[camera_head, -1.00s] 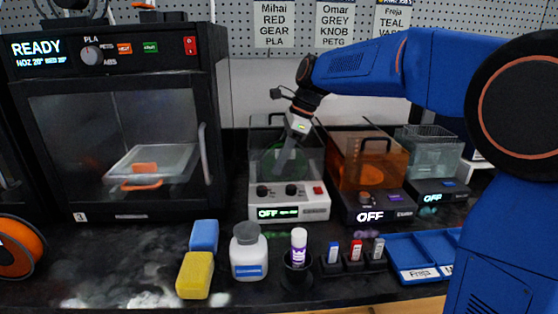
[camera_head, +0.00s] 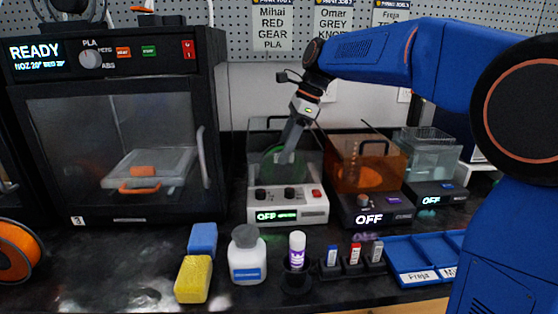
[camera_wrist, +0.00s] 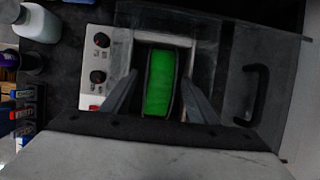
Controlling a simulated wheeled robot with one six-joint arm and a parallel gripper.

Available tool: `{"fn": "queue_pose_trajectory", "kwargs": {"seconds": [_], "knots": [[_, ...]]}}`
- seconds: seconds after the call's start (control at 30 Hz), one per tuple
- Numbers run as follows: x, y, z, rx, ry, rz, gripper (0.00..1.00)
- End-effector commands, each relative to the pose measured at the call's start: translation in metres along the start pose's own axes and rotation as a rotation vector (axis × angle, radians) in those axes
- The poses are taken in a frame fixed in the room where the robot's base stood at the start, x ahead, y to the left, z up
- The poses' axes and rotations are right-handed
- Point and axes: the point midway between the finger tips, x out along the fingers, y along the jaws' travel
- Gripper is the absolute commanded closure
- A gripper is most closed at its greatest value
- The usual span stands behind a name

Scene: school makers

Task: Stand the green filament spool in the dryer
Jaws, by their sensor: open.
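The green filament spool (camera_wrist: 160,82) stands on edge in the open well of the white dryer (camera_head: 288,207), with its rim up in the wrist view. In the head view the spool (camera_head: 271,164) shows dimly through the dryer's clear wall. My gripper (camera_wrist: 160,78) is open, with one finger on each side of the spool; I cannot tell whether either touches it. In the head view my gripper (camera_head: 286,160) reaches down into the dryer from above. The dryer's clear lid (camera_wrist: 283,85), with a black handle, is raised. The spool's lower part is hidden.
A 3D printer (camera_head: 110,130) is at left. A white bottle (camera_head: 247,262), sponges (camera_head: 193,280), a glue stick (camera_head: 297,248) and blue trays (camera_head: 412,250) line the front.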

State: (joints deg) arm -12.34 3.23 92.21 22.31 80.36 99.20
Motion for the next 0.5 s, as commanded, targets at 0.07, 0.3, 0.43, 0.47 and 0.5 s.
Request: {"fn": "queue_pose_trajectory", "kwargs": {"seconds": [0.07,0.3,0.43,0.47,0.5], "knots": [[-0.017,-0.001,0.0,0.0,-0.001,-0.003,0.46],[-0.054,-0.001,0.0,0.0,0.0,-0.003,0.46],[-0.064,0.0,0.0,0.0,0.0,-0.001,0.46],[-0.066,0.0,0.0,-0.001,0.0,-0.001,0.46],[-0.068,0.0,0.0,-0.001,0.0,-0.001,0.46]]}}
